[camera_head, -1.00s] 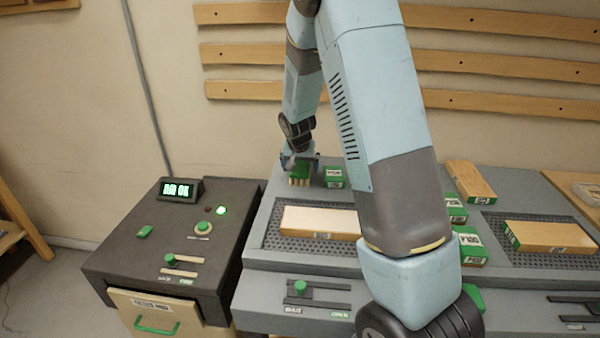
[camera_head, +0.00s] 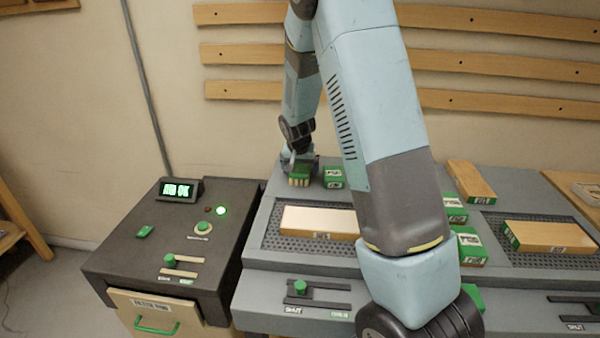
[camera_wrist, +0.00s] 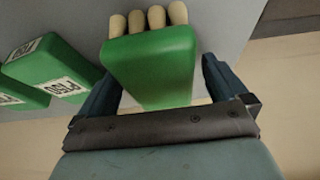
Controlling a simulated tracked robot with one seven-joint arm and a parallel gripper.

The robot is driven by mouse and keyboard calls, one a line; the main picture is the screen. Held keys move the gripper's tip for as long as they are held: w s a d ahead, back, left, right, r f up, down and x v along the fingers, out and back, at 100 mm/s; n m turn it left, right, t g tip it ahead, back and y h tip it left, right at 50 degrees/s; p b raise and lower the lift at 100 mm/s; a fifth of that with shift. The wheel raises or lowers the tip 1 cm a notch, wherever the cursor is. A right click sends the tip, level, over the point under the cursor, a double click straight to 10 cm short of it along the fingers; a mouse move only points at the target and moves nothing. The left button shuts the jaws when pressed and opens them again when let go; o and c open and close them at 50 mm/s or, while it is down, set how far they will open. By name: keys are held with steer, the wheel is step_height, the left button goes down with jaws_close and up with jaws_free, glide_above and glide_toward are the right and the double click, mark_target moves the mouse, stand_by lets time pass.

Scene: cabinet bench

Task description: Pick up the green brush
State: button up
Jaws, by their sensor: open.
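The green brush (camera_head: 299,171), a green block with several pale bristle tufts, stands at the back left of the grey bench (camera_head: 262,215). In the wrist view the brush (camera_wrist: 152,62) lies between the two fingers of my gripper (camera_wrist: 160,88), with its tufts toward the top of the picture. The fingers are open, with a gap visible on the right side of the brush; the left finger is close to its edge. In the head view my gripper (camera_head: 301,162) is at the brush and partly hides it.
Green labelled blocks (camera_head: 334,177) stand just right of the brush; they also show in the wrist view (camera_wrist: 45,68). A pale board (camera_head: 318,219) lies on a dark mesh in front. A dark control box (camera_head: 150,250) stands to the left. Wooden rails (camera_head: 240,54) line the wall.

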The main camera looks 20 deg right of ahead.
steer(key=c, duration=1.2)
steer(key=shift+r, duration=0.5)
steer(key=shift+c, duration=0.2)
step_height(320, 180, up, 3)
steer(key=shift+f, duration=0.1)
steer(key=s+r, duration=0.2)
steer(key=s+a+r, duration=0.1)
steer(key=s+r, duration=0.1)
steer(key=r, duration=0.1)
steer(key=shift+s+r, duration=0.2)
steer(key=shift+s, duration=0.05)
steer(key=s+a+r, duration=0.2)
steer(key=s+r, duration=0.2)
steer(key=s, duration=0.5)
steer(key=shift+s+r, duration=0.15)
steer(key=shift+r, duration=0.05)
